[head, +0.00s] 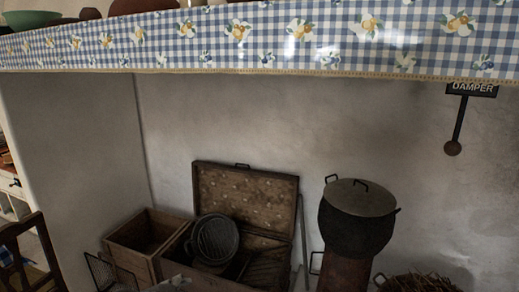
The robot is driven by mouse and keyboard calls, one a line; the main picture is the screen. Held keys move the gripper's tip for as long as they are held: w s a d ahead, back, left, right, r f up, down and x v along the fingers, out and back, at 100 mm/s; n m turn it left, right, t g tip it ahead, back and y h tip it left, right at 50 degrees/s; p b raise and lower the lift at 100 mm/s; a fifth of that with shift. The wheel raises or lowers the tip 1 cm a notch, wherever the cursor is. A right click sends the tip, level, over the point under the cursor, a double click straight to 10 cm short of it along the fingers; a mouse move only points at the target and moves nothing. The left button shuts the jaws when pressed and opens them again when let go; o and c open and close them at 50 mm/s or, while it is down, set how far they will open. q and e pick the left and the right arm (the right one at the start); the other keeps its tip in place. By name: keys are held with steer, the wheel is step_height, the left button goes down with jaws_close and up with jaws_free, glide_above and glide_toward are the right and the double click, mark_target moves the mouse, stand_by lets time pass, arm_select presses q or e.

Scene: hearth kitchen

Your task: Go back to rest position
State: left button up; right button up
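Neither of my grippers shows in the head view, so I cannot see whether they are open or shut. The view looks into a hearth recess with a pale, sooty back wall (250,125). No part of my arms is clearly visible.
A lidded black pot (355,232) stands on a brown support at right. An open wooden chest (245,193) holds a metal bucket (214,240), beside a wooden crate (126,236). A damper lever (458,122) hangs upper right. A checked valance (270,35) spans the top. A chair (30,250) stands lower left.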

arm_select(q)
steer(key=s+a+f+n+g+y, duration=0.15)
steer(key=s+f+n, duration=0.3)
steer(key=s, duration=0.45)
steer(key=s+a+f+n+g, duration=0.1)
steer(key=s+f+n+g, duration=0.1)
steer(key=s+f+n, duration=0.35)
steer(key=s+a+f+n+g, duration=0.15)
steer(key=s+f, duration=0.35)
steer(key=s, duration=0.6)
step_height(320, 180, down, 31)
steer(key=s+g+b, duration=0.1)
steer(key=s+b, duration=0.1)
steer(key=b, duration=0.3)
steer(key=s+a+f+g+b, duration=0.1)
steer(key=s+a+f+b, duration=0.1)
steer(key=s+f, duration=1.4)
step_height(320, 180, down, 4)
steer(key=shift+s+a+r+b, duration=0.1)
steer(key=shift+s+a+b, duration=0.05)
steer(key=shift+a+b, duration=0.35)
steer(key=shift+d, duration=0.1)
